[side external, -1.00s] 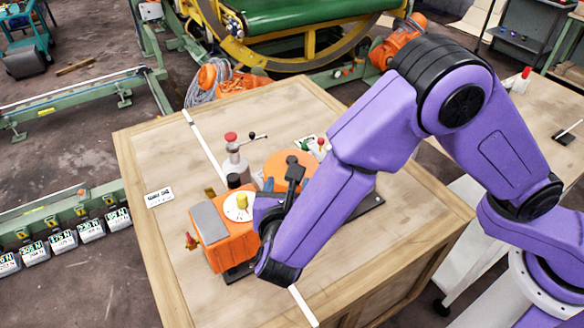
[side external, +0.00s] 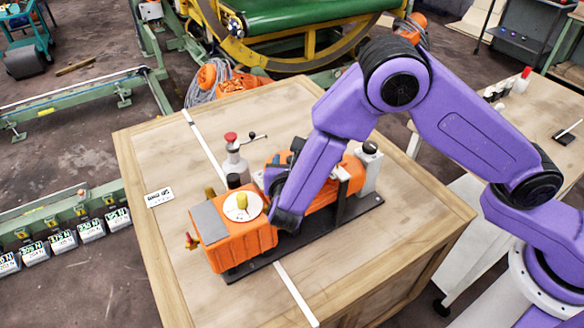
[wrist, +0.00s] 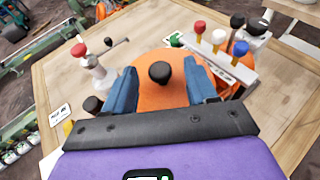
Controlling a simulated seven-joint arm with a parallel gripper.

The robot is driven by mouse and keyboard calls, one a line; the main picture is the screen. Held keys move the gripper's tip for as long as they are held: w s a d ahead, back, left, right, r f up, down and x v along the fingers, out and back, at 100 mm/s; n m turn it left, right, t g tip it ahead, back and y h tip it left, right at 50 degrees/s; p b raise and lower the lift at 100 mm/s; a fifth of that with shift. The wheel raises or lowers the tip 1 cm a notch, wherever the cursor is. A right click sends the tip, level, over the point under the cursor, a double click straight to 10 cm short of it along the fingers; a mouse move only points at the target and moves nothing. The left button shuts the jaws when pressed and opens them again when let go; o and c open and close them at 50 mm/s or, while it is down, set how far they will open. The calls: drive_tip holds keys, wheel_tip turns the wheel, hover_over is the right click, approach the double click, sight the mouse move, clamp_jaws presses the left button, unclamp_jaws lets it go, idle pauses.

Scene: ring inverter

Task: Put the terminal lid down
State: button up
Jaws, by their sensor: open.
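An orange round-topped part with a black knob (wrist: 160,72), which looks like the terminal lid, lies in the middle of the wrist view. My gripper (wrist: 160,68) is open, with one blue finger on each side of the knob and visible gaps between. I cannot tell whether the lid is fully seated. In the side view my arm hides most of the lid and the fingertips; a blue finger (side external: 272,178) shows beside the orange machine (side external: 245,242). The machine lies on a black base plate (side external: 340,222).
A grey post with a red knob and side lever (side external: 237,162) stands behind the machine. A white dial with a yellow knob (side external: 242,205) tops its left block. Red (wrist: 199,27), white (wrist: 218,36) and blue (wrist: 240,48) knobs stand close right. The wooden tabletop (side external: 390,255) is clear at front right.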

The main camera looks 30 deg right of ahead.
drive_tip(key=shift+w, duration=0.1)
drive_tip(key=shift+c, duration=0.3)
drive_tip(key=c, duration=1)
clamp_jaws()
drive_tip(key=shift+r, duration=0.15)
